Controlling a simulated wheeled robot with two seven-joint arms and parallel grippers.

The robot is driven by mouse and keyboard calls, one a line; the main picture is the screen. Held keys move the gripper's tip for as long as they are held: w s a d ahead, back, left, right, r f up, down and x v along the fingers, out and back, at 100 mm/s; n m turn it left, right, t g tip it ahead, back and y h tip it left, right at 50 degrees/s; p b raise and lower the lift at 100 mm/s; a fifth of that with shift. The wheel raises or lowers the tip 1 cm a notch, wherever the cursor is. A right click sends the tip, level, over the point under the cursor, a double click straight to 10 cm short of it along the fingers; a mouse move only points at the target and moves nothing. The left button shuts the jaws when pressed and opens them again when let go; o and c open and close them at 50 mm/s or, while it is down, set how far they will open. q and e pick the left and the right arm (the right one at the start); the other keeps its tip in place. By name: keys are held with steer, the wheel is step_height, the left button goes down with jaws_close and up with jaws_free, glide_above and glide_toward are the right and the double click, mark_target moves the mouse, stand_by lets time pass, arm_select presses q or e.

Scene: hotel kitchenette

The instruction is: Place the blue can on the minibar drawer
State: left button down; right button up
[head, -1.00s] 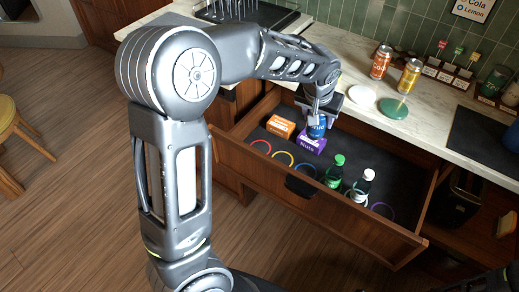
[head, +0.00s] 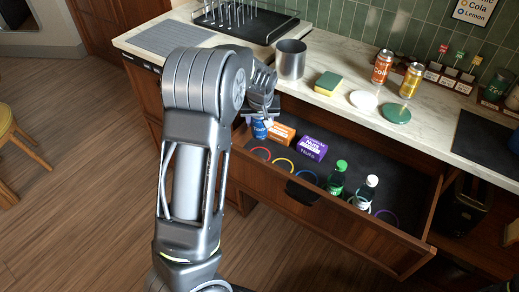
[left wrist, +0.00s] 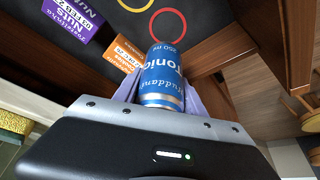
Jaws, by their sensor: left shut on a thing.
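The blue can (head: 261,129) is a tonic can, held upright or nearly so at the left end of the open minibar drawer (head: 335,219). My left gripper (head: 263,112) is shut on it, partly hidden by my own arm in the head view. In the left wrist view the can (left wrist: 162,78) sits between the two fingers, with the red ring (left wrist: 168,22) just beyond it. Whether its base touches the drawer floor cannot be told. My right gripper is out of view.
The drawer holds an orange box (head: 281,134), a purple nuts box (head: 313,148), a green bottle (head: 337,178), a clear bottle (head: 366,192) and several coloured rings. On the counter stand a metal pot (head: 291,60), a sponge (head: 328,83), an orange can (head: 382,66) and a gold can (head: 411,80).

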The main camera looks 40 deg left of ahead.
mark_target(260, 130)
arm_select(q)
step_height(260, 130, down, 5)
steer(key=shift+f, duration=0.1)
steer(key=shift+f, duration=0.15)
steer(key=shift+f+p, duration=0.4)
steer(key=shift+f, duration=1.35)
steer(key=shift+f, duration=0.2)
steer(key=c, duration=0.7)
jaws_free()
steer(key=shift+o, duration=0.2)
steer(key=shift+r, duration=0.15)
steer(key=shift+s+d+r, duration=0.1)
steer(key=shift+d+r, duration=0.05)
steer(key=shift+r, duration=0.35)
steer(key=v, duration=1.1)
